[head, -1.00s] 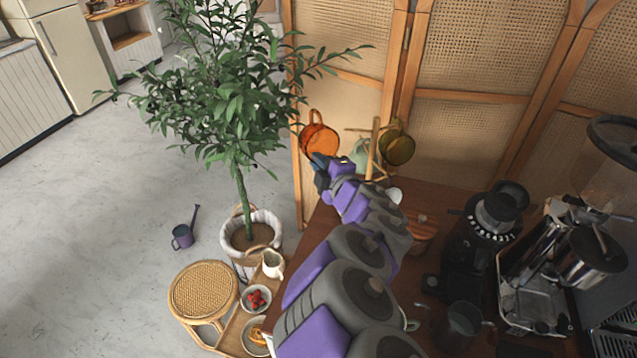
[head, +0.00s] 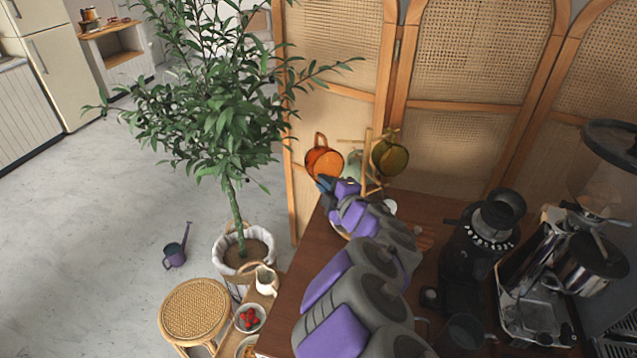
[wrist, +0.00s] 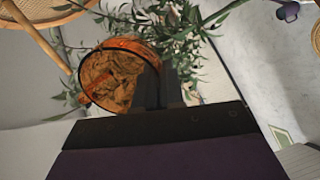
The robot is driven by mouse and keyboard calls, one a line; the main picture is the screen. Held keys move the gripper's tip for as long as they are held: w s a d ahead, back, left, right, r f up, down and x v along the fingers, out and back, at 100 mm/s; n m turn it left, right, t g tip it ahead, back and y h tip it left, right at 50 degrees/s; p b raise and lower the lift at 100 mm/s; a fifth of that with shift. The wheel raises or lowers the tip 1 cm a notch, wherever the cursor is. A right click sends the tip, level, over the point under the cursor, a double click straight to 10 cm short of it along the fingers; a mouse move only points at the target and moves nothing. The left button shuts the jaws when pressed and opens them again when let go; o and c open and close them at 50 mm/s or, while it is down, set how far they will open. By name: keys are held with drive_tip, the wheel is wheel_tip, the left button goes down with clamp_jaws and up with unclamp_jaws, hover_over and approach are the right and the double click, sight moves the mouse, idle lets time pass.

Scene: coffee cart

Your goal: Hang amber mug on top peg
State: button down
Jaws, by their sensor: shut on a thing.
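The amber mug (head: 323,161) is orange and glassy, at the left of the wooden mug tree (head: 368,160) in the head view. My gripper (head: 327,184) is shut on it, at the mug's lower right side. In the wrist view the mug (wrist: 118,72) shows its round opening beside the dark fingers (wrist: 160,88). The top peg (head: 350,141) sticks out left from the post, close to the mug's right edge. I cannot tell whether the handle touches the peg. An olive mug (head: 391,155) hangs on the right side, and a pale green mug (head: 353,166) is partly hidden lower down.
A woven folding screen (head: 470,90) stands behind the cart top (head: 430,208). A grinder (head: 490,225) and an espresso machine (head: 560,260) stand at the right. A potted tree (head: 235,150) is at the left, with branches reaching toward the mug.

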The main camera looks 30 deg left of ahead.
drive_tip(key=shift+w+d+f, duration=0.1)
drive_tip(key=shift+w+d, duration=0.25)
drive_tip(key=shift+w, duration=0.35)
drive_tip(key=w+d, duration=0.1)
drive_tip(key=w+d+f, duration=0.1)
drive_tip(key=w+d+p, duration=0.1)
drive_tip(key=shift+w+f, duration=0.15)
drive_tip(key=shift+f, duration=0.1)
idle(0.6)
drive_tip(key=c, duration=1.2)
unclamp_jaws()
drive_tip(key=shift+o, duration=0.2)
drive_tip(key=shift+d, duration=0.1)
